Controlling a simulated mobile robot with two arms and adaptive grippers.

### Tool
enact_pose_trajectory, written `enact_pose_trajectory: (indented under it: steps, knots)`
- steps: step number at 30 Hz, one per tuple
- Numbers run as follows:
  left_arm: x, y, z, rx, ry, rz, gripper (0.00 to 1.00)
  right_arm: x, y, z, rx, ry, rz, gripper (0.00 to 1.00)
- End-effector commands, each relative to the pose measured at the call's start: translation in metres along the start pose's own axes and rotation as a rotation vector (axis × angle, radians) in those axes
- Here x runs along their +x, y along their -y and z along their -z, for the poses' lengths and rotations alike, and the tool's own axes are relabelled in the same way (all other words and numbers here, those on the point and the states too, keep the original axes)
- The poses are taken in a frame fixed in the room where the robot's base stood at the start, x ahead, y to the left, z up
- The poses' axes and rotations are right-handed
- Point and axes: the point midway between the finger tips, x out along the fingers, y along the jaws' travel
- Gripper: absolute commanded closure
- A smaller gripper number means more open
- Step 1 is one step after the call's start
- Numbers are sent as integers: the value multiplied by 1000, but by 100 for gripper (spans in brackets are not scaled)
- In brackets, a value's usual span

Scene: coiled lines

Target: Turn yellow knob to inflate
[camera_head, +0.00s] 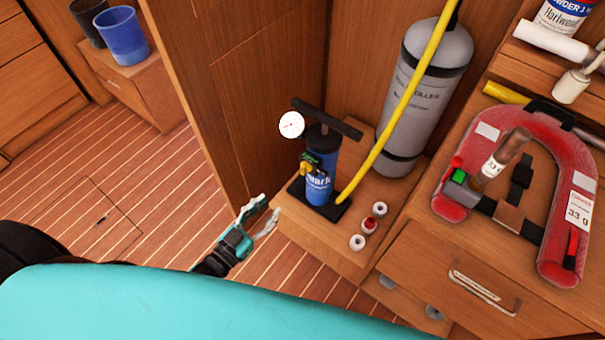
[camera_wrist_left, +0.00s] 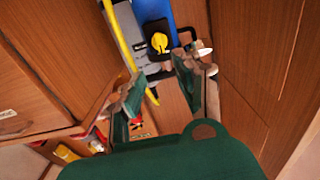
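The yellow knob (camera_head: 309,163) is on the front of a small blue pump (camera_head: 318,188) with a gauge (camera_head: 291,125) on its left and a black handle on top. In the left wrist view the yellow knob (camera_wrist_left: 159,42) shows plainly on a black mount, ahead of and between the fingers. My left gripper (camera_head: 268,210) is to the lower left of the pump, near the wooden ledge's corner, apart from the knob. In the left wrist view my left gripper (camera_wrist_left: 163,78) has its fingers spread with nothing between them. My right gripper is not in view.
The pump stands on a wooden ledge (camera_head: 315,238) beside a grey cylinder (camera_head: 425,90). A yellow hose (camera_head: 405,100) runs up from the pump's base. Small red and white pieces (camera_head: 369,226) lie at the front. A red life vest (camera_head: 565,165) lies right. Floor is clear to the left.

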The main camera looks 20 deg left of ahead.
Motion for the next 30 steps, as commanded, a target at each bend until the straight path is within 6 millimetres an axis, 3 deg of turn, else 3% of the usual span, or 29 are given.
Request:
enact_pose_trajectory:
  steps: [9, 15, 21, 30]
  knots:
    - [73, 0, 1, 0, -3, 1, 66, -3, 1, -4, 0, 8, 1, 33]
    - [109, 0, 0, 0, 0, 1, 66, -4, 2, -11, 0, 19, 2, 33]
    - [128, 0, -1, 0, 1, 0, 66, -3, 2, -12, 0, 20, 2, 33]
    - [132, 0, -1, 0, 2, 0, 66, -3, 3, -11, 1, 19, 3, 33]
